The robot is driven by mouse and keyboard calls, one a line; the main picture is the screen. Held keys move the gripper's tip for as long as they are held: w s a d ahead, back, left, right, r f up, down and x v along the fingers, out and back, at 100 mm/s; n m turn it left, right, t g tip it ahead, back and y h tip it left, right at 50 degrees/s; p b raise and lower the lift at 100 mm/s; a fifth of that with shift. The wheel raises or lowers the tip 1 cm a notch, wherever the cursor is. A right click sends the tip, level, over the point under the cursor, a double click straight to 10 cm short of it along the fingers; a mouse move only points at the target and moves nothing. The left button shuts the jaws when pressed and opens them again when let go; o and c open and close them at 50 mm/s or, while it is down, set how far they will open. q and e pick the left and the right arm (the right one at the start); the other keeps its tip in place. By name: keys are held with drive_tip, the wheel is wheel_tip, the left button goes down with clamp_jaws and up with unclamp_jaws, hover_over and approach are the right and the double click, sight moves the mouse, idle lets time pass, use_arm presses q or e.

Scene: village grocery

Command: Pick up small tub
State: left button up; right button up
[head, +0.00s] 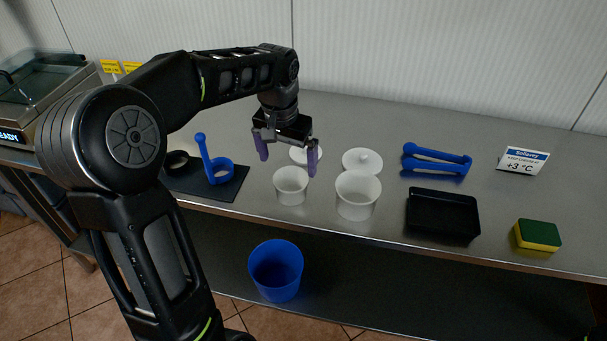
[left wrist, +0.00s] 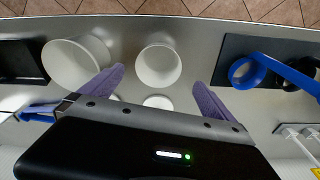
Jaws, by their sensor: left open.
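The small tub (head: 291,187) is a white, round, open cup on the steel counter, left of a larger white tub (head: 357,196). My left gripper (head: 288,160) is open and empty, with purple fingers pointing down, above and slightly behind the small tub. In the left wrist view the small tub (left wrist: 158,66) lies ahead of the gap between the open fingers (left wrist: 160,88), and the larger tub (left wrist: 78,62) is left of it. A white lid (head: 306,155) lies behind the small tub, partly hidden by a finger. My right gripper is not in view.
A second white lid (head: 362,160) lies behind the larger tub. A black mat (head: 226,190) with a blue handled ring (head: 219,170) is at left. Blue tongs (head: 437,160), a black tray (head: 442,214), a sponge (head: 537,236) and a price sign (head: 522,160) are right. A blue bin (head: 276,270) stands below.

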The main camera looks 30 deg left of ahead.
sight(291, 180)
use_arm(q)
drive_tip(key=shift+w+f, duration=0.15)
drive_tip(key=shift+f, duration=1.1)
drive_tip(key=shift+w+d+f+p, duration=0.1)
drive_tip(key=shift+f+p, duration=0.15)
drive_tip(key=shift+f, duration=0.6)
drive_tip(key=shift+w+a+f+p, duration=0.1)
drive_tip(key=shift+f+p, duration=0.15)
drive_tip(key=shift+f, duration=0.65)
drive_tip(key=shift+w+d+f+p, duration=0.1)
drive_tip(key=shift+f+p, duration=0.15)
drive_tip(key=shift+f, duration=0.6)
drive_tip(key=c, duration=1.3)
